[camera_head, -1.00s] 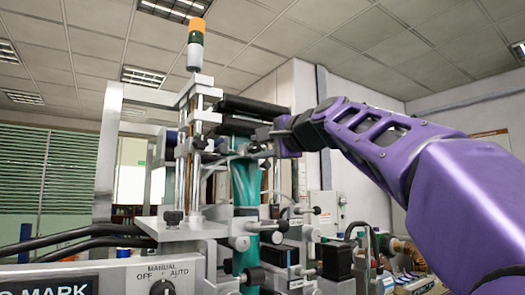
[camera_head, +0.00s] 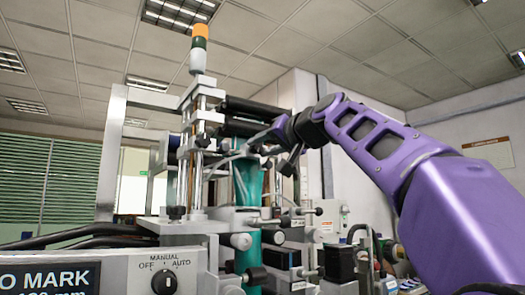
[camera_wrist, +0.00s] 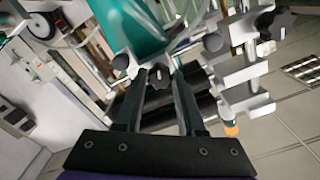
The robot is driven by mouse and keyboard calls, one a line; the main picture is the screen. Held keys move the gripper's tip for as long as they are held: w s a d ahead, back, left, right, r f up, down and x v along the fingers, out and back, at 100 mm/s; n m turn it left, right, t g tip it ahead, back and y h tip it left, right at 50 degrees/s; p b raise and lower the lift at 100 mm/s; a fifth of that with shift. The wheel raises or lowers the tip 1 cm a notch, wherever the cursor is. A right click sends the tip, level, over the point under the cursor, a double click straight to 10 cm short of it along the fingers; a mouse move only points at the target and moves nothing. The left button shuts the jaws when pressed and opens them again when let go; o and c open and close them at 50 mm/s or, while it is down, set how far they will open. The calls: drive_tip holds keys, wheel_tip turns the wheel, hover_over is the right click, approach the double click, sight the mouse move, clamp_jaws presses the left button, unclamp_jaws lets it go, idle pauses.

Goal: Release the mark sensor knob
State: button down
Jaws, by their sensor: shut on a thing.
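In the wrist view, a dark lobed knob (camera_wrist: 158,79), which I take to be the mark sensor knob, sits between the two dark fingers of my gripper (camera_wrist: 160,73). The fingers are shut on it, and its sides are partly covered. In the head view my gripper (camera_head: 262,141) is at the upper middle of the sleeve machine (camera_head: 200,190), just above the teal film (camera_head: 247,180). The knob is too small and covered to make out there.
Close to the fingers in the wrist view are the teal film (camera_wrist: 140,27), a round dark knob (camera_wrist: 213,42) and a black star knob (camera_wrist: 276,22). The head view shows black rollers (camera_head: 250,107), a signal tower (camera_head: 198,50) and a control panel with a dial (camera_head: 165,281).

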drive_tip(key=shift+n+b, duration=0.35)
drive_tip(key=shift+n, duration=1.55)
drive_tip(key=c, duration=0.5)
unclamp_jaws()
drive_tip(key=shift+s+d, duration=0.1)
